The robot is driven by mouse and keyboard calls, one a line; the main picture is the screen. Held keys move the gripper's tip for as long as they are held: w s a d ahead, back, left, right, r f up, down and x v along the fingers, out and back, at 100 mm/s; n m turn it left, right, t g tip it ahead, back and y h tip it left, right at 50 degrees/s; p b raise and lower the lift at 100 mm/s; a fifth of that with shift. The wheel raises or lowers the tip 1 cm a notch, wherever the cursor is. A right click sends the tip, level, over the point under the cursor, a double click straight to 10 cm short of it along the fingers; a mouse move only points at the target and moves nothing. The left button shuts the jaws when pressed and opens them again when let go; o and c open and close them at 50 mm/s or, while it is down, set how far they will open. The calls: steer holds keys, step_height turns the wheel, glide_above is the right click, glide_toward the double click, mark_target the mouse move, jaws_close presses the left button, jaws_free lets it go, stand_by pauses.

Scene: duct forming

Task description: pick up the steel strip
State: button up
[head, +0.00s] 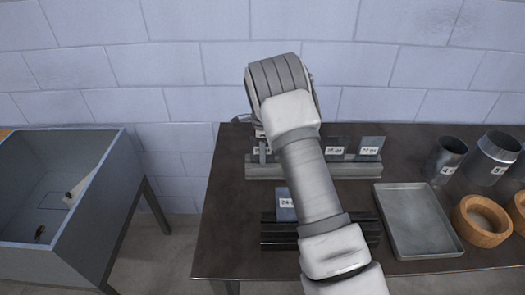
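Several flat grey metal pieces with small white labels could be the steel strip, but I cannot tell which one it is. Two labelled pieces, one in the middle (335,148) and one at the right (370,147), stand in a grey slotted rack (345,169) at the back of the table. Another labelled piece (285,205) stands at a black rack (279,236) nearer the front. My arm reaches over both racks and hides their middle parts.
The dark table (230,215) also holds an empty grey tray (418,222), metal cylinders (446,160) and (493,158), and wooden rings (482,222). A grey open bin (75,225) on legs stands at the left, with a gap before the table. A block wall is behind.

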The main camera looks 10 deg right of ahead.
jaws_close()
stand_by(1.3)
